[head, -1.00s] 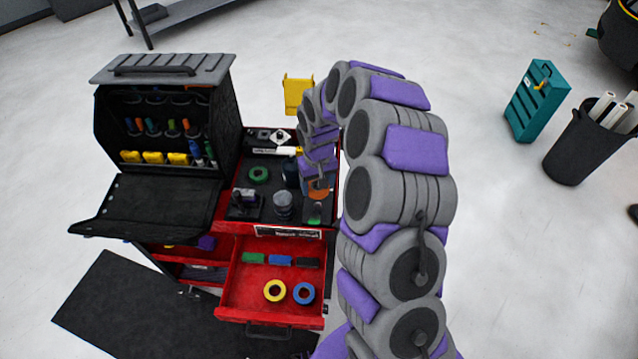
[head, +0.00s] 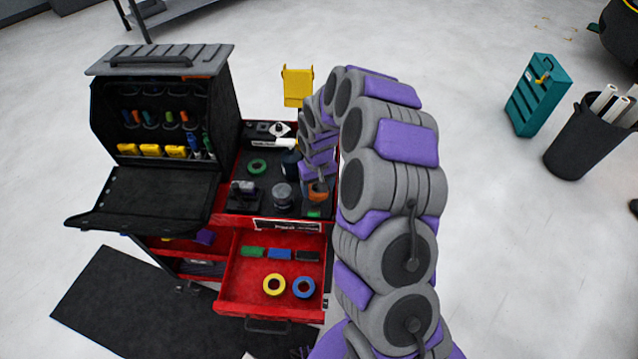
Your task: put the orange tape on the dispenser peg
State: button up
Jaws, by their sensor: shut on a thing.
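The orange tape (head: 318,191) is at the right side of the red cart's top, and my gripper (head: 318,182) is shut on it. My gripper reaches down from above, and its fingers are small and partly hidden by my own arm. A dark block-like piece with a green patch (head: 314,213) is just in front of the tape. A black-based piece with a grey upper part (head: 243,192) stands further left. I cannot tell which piece is the dispenser, and no peg shows clearly. Whether the tape touches anything below it is too small to see.
A green roll (head: 258,166) and grey stacked discs (head: 283,195) are on the cart top. The open red drawer (head: 240,291) holds a yellow roll (head: 274,284), a blue roll (head: 304,287) and small blocks. A black case (head: 150,197) stands open at left.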

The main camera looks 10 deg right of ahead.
jog(key=shift+f, duration=1.85)
jog(key=o, duration=1.1)
jog(key=shift+r, duration=0.1)
notch_tip(320, 180, up, 17)
jog(key=p, duration=0.3)
jog(key=s+a+r, duration=0.1)
jog(key=s+r, duration=0.4)
jog(key=s, duration=0.3)
jog(key=s+a+r, duration=0.1)
jog(key=s+r, duration=0.5)
jog(key=s, duration=0.2)
jog(key=s+d+r+m+g, duration=0.1)
jog(key=s+d+r, duration=0.1)
jog(key=s, duration=2)
jog(key=shift+g, duration=0.4)
